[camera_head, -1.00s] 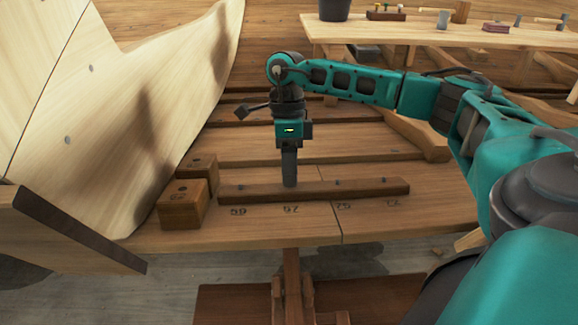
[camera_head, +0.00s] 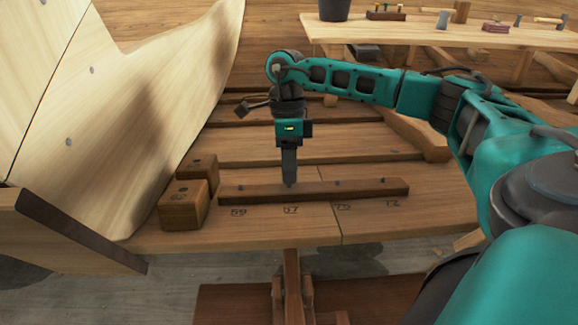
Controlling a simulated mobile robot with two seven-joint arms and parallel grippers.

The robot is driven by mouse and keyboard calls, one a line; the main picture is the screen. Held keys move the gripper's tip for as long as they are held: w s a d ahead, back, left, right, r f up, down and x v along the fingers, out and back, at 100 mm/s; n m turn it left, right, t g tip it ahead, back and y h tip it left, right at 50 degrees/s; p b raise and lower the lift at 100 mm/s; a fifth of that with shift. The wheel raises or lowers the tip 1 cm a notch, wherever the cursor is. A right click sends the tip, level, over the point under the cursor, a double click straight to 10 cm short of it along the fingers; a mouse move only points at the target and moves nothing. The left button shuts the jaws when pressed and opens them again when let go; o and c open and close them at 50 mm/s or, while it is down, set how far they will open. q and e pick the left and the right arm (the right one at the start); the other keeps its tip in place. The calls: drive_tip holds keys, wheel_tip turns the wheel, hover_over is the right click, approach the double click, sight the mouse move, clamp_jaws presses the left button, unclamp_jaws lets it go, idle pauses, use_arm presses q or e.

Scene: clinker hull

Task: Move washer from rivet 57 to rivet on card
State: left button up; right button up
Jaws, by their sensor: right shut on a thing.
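My right gripper (camera_head: 289,184) points straight down over the dark wooden strip (camera_head: 360,189) on the bench. Its fingertips are at the rivet above the number 57 (camera_head: 290,210) and hide that rivet. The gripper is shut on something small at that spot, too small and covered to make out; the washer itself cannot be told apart. Other rivets stand on the strip above 59 (camera_head: 239,188), 75 (camera_head: 338,183) and 72 (camera_head: 383,180). I cannot make out the card. My left gripper is not in view.
Two wooden blocks stand left of the strip, one in front (camera_head: 183,205) and one behind (camera_head: 199,168). The pale plank hull (camera_head: 150,100) rises at the left. A back bench (camera_head: 420,32) holds a dark bucket (camera_head: 335,10) and tools. The bench front is clear.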

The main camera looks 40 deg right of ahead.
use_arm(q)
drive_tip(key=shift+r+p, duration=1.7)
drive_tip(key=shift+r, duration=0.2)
use_arm(e)
drive_tip(key=shift+v, duration=2.3)
drive_tip(key=p, duration=0.9)
approach(336, 183)
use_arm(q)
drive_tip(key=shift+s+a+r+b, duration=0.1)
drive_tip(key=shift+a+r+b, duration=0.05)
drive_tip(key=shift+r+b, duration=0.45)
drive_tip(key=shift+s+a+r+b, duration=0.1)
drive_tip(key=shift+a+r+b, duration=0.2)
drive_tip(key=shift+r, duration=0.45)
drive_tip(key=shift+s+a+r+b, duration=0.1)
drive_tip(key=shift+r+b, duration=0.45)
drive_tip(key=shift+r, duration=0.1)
use_arm(e)
drive_tip(key=shift+n, duration=0.4)
drive_tip(key=shift+d+x, duration=0.15)
drive_tip(key=shift+x, duration=1.35)
drive_tip(key=shift+d+x, duration=0.1)
drive_tip(key=shift+x, duration=1.35)
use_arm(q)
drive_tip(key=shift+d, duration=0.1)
use_arm(e)
drive_tip(key=shift+f, duration=0.15)
